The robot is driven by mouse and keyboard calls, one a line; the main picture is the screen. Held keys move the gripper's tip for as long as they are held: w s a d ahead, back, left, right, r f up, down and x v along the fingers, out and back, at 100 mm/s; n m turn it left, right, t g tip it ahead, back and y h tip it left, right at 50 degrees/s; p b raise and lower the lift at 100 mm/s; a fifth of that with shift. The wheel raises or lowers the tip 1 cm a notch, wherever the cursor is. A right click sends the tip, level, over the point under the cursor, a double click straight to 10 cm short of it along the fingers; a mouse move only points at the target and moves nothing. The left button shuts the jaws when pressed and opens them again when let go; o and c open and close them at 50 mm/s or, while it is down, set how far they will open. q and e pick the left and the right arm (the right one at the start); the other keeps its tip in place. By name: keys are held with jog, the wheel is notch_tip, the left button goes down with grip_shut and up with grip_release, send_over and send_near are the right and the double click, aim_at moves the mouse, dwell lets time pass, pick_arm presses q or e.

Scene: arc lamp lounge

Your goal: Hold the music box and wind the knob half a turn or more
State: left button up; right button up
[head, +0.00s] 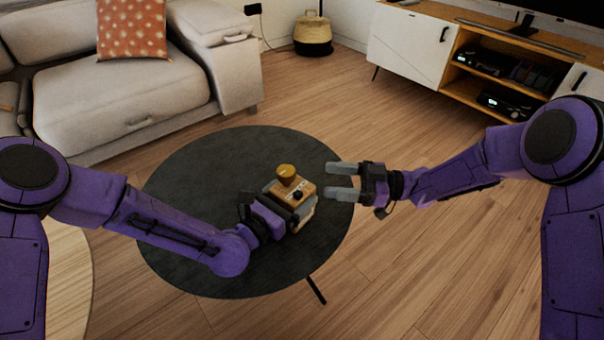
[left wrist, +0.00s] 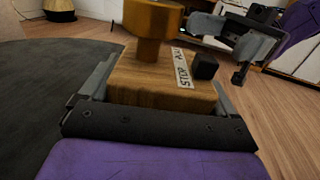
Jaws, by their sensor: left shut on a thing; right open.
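The music box (head: 294,190) is a wooden block on the dark round table (head: 190,165). A gold knob (head: 287,172) stands on its top, beside a small black button (head: 298,195) and a label reading STOP and another partly legible word. My left gripper (head: 285,208) is shut on the box from its near side. In the left wrist view its fingers flank the wooden box (left wrist: 150,82), with the knob (left wrist: 152,28) cut off by the top edge. My right gripper (head: 343,181) is open and empty, right of the box, its fingers pointing left towards it. It is apart from the knob.
A light sofa (head: 120,95) with an orange cushion (head: 132,28) stands behind the table at left. A woven basket (head: 312,35) and a media cabinet (head: 415,45) stand at the back. Wooden floor is clear right of the table. A pale wood surface (head: 65,280) lies at lower left.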

aim_at(286, 170)
jog(key=a+g, duration=0.1)
jog(key=a, duration=0.2)
jog(key=a+r+n+g, duration=0.1)
jog(key=a, duration=0.3)
jog(key=w+a, duration=0.1)
jog(key=a, duration=0.3)
jog(key=shift+a+r+n+g, duration=0.25)
jog(key=shift+r+n+g, duration=0.05)
jog(key=shift+g, duration=0.1)
jog(key=c, duration=0.9)
